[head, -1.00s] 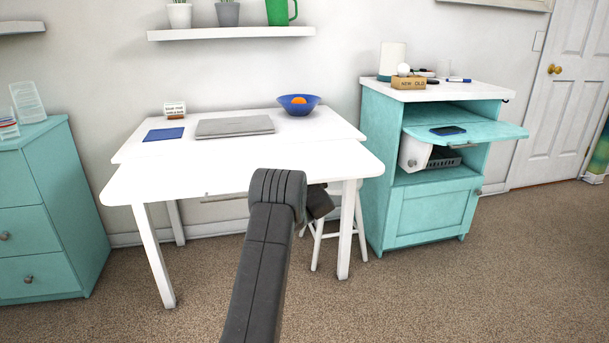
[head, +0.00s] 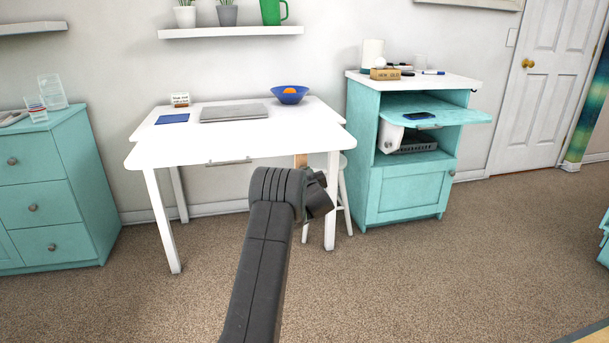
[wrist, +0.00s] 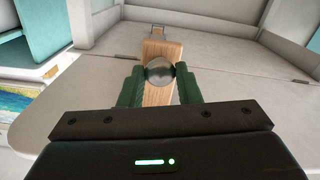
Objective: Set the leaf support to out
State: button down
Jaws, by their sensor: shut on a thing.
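The leaf support is a wooden bar (wrist: 158,50) with a round metal knob (wrist: 160,70) on its near end, seen in the wrist view under the pale tabletop. My gripper (wrist: 158,80) is shut on this knob, with one green finger on each side. In the head view a small piece of the wooden support (head: 300,160) shows below the right part of the white table's front leaf (head: 220,150). My gripper's fingers are hidden behind my arm in the head view.
A laptop (head: 234,112), blue notebook (head: 173,118) and blue bowl (head: 289,95) are on the table. A white stool (head: 345,205) is partly under its right side. A teal cabinet (head: 410,195) stands to the right with its flap out. The carpet in front is clear.

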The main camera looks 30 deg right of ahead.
jog(key=shift+w, duration=0.1)
jog(key=c, duration=1.1)
grip_release()
jog(key=shift+o, duration=0.2)
jog(key=p+v, duration=0.3)
jog(key=v, duration=1.1)
jog(key=shift+w+d, duration=0.1)
jog(key=shift+d, duration=0.05)
jog(key=b+x, duration=0.3)
jog(key=x, duration=1.1)
